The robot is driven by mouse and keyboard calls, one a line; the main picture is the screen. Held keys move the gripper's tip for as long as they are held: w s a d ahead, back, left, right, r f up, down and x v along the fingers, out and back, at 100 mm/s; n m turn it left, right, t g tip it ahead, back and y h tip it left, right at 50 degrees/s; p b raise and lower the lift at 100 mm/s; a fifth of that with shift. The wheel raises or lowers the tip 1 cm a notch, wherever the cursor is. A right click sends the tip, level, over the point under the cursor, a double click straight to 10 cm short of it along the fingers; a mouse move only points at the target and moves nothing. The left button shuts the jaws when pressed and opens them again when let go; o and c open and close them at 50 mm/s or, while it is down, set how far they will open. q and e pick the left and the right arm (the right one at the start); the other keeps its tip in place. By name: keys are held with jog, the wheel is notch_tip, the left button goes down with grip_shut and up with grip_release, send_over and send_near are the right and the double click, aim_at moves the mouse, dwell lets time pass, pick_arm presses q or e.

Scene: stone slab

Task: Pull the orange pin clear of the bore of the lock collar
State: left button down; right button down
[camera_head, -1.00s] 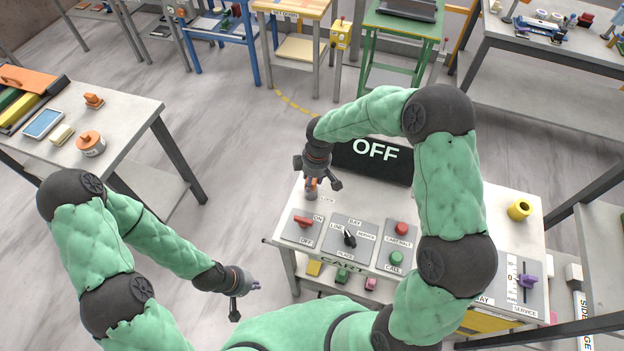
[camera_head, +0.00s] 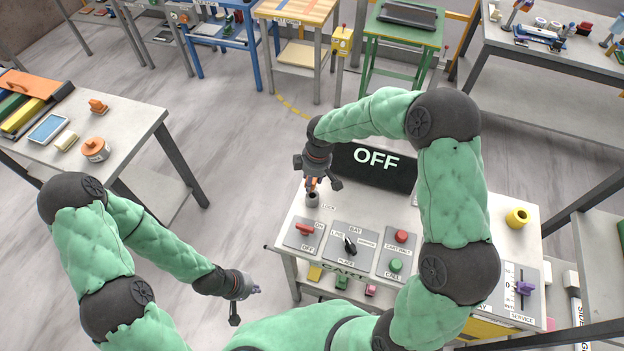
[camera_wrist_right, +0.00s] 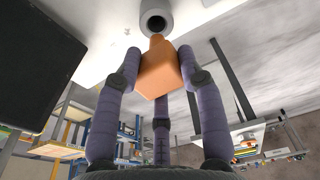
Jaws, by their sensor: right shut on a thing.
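The grey lock collar (camera_head: 313,201) stands at the left back of the panel table, and its dark bore shows at the top in the right wrist view (camera_wrist_right: 156,20). My right gripper (camera_head: 312,182) is just above it. In the wrist view its purple fingers are closed around the wide orange head of the pin (camera_wrist_right: 157,72). The pin's narrow tip points at the collar and appears just outside the bore, overlapping its near rim in the picture. The bore looks empty. My left gripper (camera_head: 255,290) is low in front of the table, away from the collar; its finger opening is unclear.
The panel table carries a red switch (camera_head: 305,229), a black selector knob (camera_head: 350,245), red and green buttons and a yellow ring (camera_head: 517,218). A dark OFF screen (camera_head: 377,165) stands right behind the right gripper. Open floor lies left of the table.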

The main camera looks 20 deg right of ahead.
jog(key=shift+s+d+r, duration=0.1)
jog(key=shift+s+r, duration=0.05)
jog(key=shift+r, duration=0.1)
jog(key=shift+f, duration=0.1)
jog(key=shift+r, duration=0.25)
jog(key=shift+s+r+p, duration=0.1)
jog(key=shift+r+p, duration=2.05)
jog(key=shift+r, duration=0.65)
